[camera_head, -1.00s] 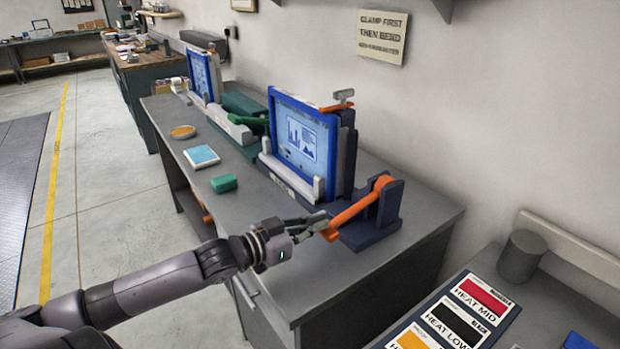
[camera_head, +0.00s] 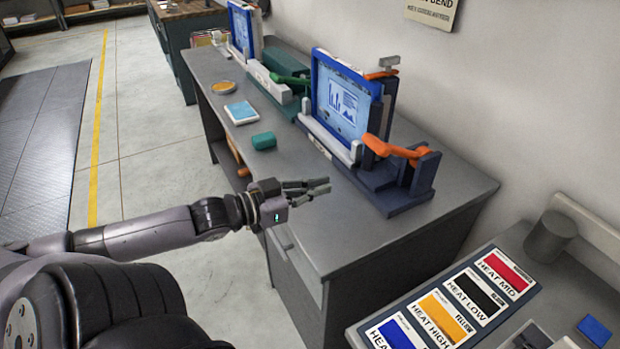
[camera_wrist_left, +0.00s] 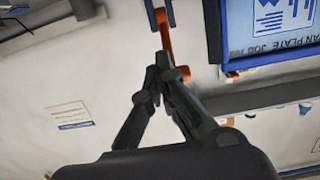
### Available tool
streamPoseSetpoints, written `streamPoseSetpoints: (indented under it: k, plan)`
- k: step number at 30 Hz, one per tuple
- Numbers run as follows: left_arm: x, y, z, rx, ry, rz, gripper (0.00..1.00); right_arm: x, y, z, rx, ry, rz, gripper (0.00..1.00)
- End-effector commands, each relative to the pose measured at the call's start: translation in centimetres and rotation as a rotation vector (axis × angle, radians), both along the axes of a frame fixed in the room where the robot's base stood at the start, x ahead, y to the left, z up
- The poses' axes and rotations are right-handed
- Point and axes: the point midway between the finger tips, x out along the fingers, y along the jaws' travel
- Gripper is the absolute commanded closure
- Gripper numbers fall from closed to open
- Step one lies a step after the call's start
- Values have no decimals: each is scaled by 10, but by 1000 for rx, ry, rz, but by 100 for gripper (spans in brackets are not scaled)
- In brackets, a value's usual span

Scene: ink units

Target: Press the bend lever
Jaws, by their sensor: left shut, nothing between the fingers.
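The orange lever (camera_head: 395,148) on the dark blue bracket at the near end of the bending unit points left, its free end beside the framed blue plate (camera_head: 340,98). A smaller orange lever (camera_head: 380,74) sits on top of the unit. My left gripper (camera_head: 328,186) is shut and empty over the bench's front edge, left of and apart from the orange lever. In the left wrist view, the shut fingers (camera_wrist_left: 155,75) overlap an orange bar (camera_wrist_left: 165,30) behind them. My right gripper is not in view.
A second unit with a green lever (camera_head: 284,80) stands farther along the grey bench (camera_head: 340,225). A teal block (camera_head: 264,141), blue pad (camera_head: 240,112) and orange dish (camera_head: 223,87) lie near its front edge. Heat sample cards (camera_head: 440,318) and a grey cylinder (camera_head: 550,236) are at lower right.

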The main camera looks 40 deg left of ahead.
Motion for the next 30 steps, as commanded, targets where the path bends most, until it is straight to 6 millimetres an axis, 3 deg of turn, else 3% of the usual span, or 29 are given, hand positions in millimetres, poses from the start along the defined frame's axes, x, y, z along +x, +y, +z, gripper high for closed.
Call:
streamPoseSetpoints:
  k: [9,27,30]
  plan:
    - [-17,6,1,-1,0,1,100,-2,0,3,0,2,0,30]
    - [-18,7,1,1,-1,1,100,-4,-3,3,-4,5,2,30]
    - [-17,14,-6,6,7,20,100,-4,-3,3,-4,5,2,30]
